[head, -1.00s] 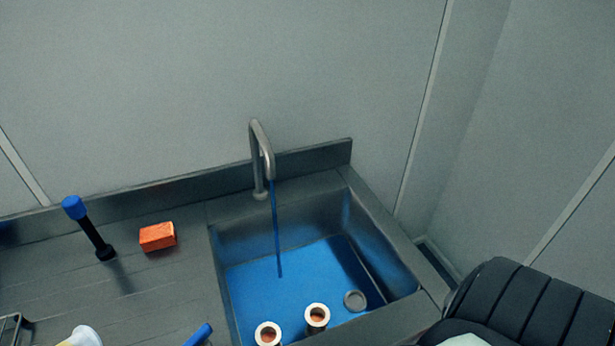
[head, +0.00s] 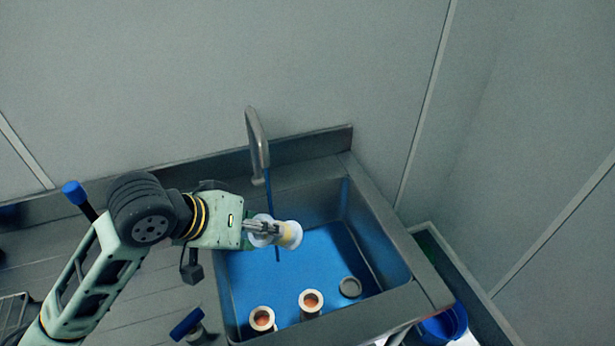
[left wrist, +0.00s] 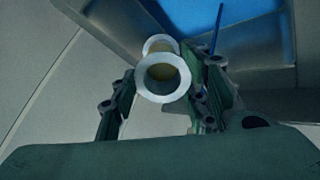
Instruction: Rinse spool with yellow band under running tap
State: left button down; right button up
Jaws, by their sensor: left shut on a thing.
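The spool with the yellow band (head: 290,234) is in my left gripper (head: 265,229), held over the left part of the sink in the head view. My left gripper is shut on it. The blue water stream (head: 268,190) runs down from the tap (head: 257,140) and passes at or just behind the spool; I cannot tell whether it touches. In the left wrist view the spool (left wrist: 164,77) shows end-on between the fingers, with the thin blue stream (left wrist: 216,28) just right of it. My right gripper is not in view.
The sink (head: 395,240) has blue water in it. Two spools with orange-brown centres (head: 262,319) (head: 311,303) stand at its front, near a round grey drain piece (head: 350,287). A blue-handled thing (head: 187,325) is left of the sink. A blue container (head: 443,325) is at right.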

pick_arm(q)
jog(key=w+d+r+n+g+y+p, duration=0.25)
jog(key=d+n+y, duration=0.25)
jog(key=d, duration=0.5)
jog(key=w+n+g, duration=0.1)
jog(key=w+a+r+n+p, duration=0.1)
jog(key=w+n, duration=0.1)
jog(key=w+a+r+n+g+y, duration=0.1)
jog(key=w+n, duration=0.1)
jog(key=shift+r+g, duration=0.1)
jog(key=shift+g, duration=0.25)
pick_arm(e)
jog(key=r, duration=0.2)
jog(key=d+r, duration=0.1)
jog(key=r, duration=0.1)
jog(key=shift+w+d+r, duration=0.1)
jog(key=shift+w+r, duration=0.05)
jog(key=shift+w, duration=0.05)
